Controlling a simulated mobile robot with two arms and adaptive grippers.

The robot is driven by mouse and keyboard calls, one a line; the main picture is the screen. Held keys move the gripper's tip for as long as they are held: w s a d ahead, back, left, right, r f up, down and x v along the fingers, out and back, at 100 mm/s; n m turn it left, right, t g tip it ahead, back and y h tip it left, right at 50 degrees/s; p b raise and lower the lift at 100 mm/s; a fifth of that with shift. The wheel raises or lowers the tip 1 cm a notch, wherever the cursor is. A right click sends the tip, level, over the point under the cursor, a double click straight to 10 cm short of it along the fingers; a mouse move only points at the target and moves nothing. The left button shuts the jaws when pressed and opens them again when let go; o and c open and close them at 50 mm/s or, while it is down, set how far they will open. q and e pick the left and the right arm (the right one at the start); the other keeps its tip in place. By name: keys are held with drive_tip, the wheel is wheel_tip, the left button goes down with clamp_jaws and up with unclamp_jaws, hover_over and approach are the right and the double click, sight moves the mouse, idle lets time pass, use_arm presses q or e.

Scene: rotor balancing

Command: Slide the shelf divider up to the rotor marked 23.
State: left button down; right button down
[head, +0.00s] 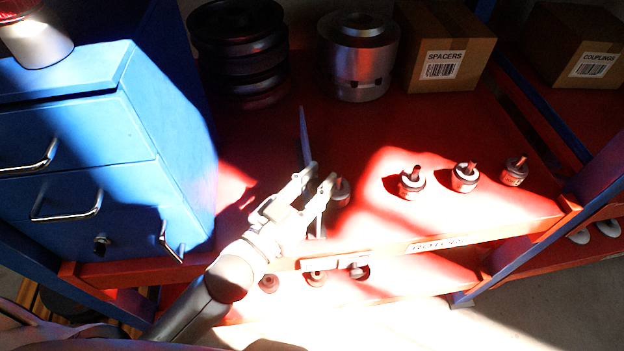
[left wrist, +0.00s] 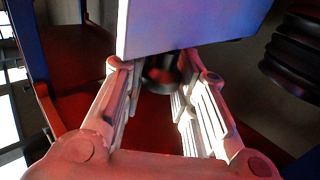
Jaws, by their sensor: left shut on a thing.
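The shelf divider (head: 304,135) is a thin blue upright plate on the red shelf, seen nearly edge-on. In the left wrist view it is a broad pale blue-grey plate (left wrist: 185,25) at the fingertips. My left gripper (head: 323,176) is shut on the divider; the exact contact is partly hidden. One rotor (head: 342,191) stands just right of the fingers, partly covered by them. Further right stand a second rotor (head: 411,183), a third (head: 465,178) and one more (head: 514,172). I cannot read any number on them. My right gripper is not in view.
A blue drawer cabinet (head: 75,140) stands left. Black pulleys (head: 238,45), a silver cylinder (head: 358,60) and a SPACERS box (head: 443,45) stand at the back. More parts lie on the lower shelf (head: 400,280). Bare red shelf separates the first two rotors. Strong sunlight washes out the front.

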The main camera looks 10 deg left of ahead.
use_arm(q)
drive_tip(key=c, duration=1.2)
unclamp_jaws()
drive_tip(key=shift+s, duration=0.1)
drive_tip(key=shift+s+a, duration=0.15)
drive_tip(key=shift+s, duration=0.1)
drive_tip(key=v, duration=1.1)
drive_tip(key=shift+s, duration=0.1)
